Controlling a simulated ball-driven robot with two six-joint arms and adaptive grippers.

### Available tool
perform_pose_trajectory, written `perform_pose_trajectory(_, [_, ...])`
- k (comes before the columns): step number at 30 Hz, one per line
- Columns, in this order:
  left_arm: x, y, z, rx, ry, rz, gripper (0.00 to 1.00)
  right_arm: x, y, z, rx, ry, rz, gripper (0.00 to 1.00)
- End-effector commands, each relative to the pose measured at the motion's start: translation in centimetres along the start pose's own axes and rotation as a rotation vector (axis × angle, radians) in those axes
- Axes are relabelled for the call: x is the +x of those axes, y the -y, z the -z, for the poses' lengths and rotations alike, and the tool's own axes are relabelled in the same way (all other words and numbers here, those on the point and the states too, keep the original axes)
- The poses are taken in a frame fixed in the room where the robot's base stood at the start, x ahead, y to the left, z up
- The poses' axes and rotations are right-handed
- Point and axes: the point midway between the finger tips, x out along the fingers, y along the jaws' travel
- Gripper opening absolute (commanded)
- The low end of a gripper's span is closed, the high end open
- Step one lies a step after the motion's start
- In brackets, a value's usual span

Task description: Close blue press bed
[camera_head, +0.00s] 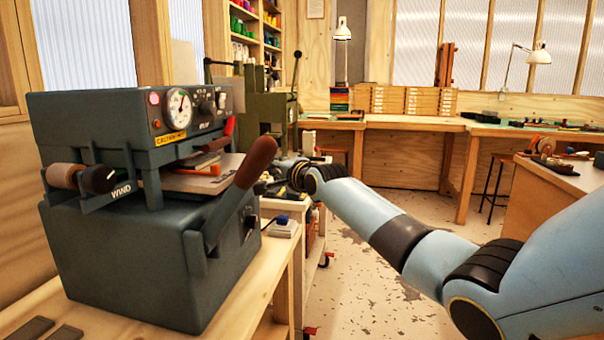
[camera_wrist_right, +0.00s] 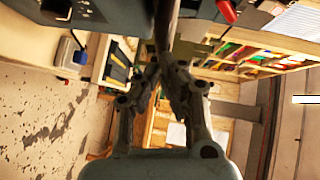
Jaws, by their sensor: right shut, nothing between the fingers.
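The blue-grey press (camera_head: 140,235) stands on a wooden bench at the left of the head view, with a gauge and a "WIND" label. Its bed (camera_head: 205,178) is a flat plate in the gap below the upper housing, partly hidden by the lever. The press's side lever (camera_head: 222,215) slants up to the right and ends in a brown handle (camera_head: 255,163). My right gripper (camera_head: 268,186) is just behind that lever, partly hidden by it. In the right wrist view my right gripper (camera_wrist_right: 166,72) is shut and empty, with a dark bar (camera_wrist_right: 166,30) at its fingertips; contact is unclear. My left gripper is out of view.
A green machine (camera_head: 262,105) stands behind the press. A small grey box with a blue knob (camera_head: 283,226) sits at the bench's right edge. Open speckled floor (camera_head: 375,290) lies to the right, below my right arm. Workbenches line the back wall.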

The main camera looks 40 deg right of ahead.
Motion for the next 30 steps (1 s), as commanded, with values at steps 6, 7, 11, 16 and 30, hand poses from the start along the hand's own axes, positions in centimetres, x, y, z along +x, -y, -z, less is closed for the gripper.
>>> perform_pose_trajectory(6, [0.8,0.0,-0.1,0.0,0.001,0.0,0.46,3.9,1.0,-4.0,0.003,0.002,-0.002,0.0])
perform_pose_trajectory(7, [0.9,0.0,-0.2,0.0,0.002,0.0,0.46,4.2,1.1,-4.3,0.003,0.003,-0.001,0.0])
perform_pose_trajectory(11, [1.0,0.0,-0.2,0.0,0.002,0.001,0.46,4.9,1.4,-5.0,0.0,0.003,-0.002,0.0])
perform_pose_trajectory(16, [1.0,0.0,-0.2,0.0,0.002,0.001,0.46,5.0,1.4,-5.2,0.0,0.004,-0.003,0.0])
perform_pose_trajectory(30, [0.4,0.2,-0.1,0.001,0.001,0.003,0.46,3.2,0.8,-3.2,-0.002,0.0,-0.004,0.0])
